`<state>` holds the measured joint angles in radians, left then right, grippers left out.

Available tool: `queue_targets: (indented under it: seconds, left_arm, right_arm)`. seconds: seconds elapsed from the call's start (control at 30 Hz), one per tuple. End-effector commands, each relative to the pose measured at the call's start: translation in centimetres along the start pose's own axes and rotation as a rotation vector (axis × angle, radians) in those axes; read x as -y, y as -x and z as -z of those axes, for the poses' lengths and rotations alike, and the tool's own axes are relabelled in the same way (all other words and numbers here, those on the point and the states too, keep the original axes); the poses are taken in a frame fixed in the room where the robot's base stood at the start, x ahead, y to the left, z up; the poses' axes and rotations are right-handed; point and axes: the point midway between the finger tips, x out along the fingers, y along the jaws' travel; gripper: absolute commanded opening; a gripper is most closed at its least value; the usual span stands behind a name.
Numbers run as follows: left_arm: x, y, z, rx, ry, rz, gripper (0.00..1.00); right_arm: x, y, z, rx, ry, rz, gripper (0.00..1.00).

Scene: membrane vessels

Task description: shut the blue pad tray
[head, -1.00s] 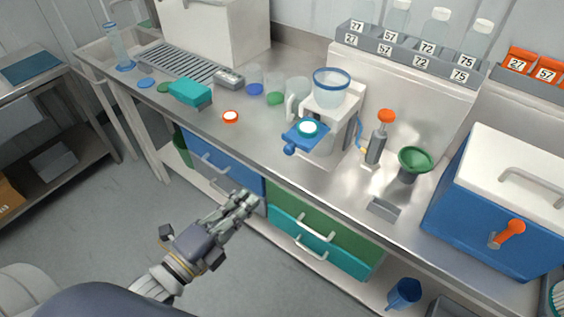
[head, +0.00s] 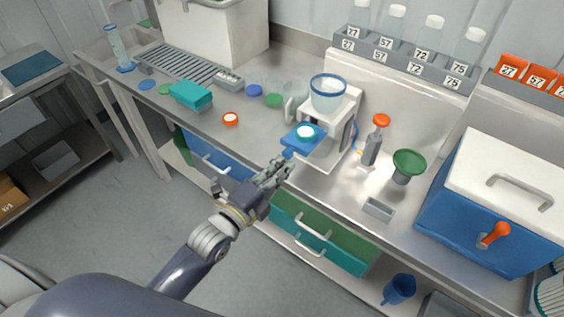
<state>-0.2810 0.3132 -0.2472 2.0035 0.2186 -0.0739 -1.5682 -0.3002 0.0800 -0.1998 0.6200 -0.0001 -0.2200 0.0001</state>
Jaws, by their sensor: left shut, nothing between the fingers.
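The blue pad tray (head: 291,142) sticks out from the front of the white device (head: 338,112) on the bench, so it is open. A round white pad with a teal rim (head: 305,132) lies on it. My left gripper (head: 283,168) is shut and empty, just in front of the tray and slightly below it in the picture. I cannot tell whether the fingertips touch the tray. The tray's front knob is hard to make out. My right gripper is not in view.
A clear cup with a blue rim (head: 328,93) sits on the device. An orange-topped grey dispenser (head: 373,142) and a green funnel (head: 407,164) stand to its right. A teal box (head: 190,95) and an orange-rimmed disc (head: 230,119) lie left. Drawers sit under the bench's front edge.

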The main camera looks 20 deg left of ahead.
Motion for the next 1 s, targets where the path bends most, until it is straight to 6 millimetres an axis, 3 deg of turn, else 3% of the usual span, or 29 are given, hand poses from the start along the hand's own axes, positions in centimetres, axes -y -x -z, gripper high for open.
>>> queue_targets:
  seconds: [0.53,1.0]
  left_arm:
    - [0.0,-1.0,0.0,0.000,0.000,0.002,0.00]
    - [-0.1,-9.3,0.0,-0.001,0.001,0.002,0.00]
  right_arm:
    - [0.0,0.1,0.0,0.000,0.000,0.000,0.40]
    - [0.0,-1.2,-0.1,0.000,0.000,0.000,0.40]
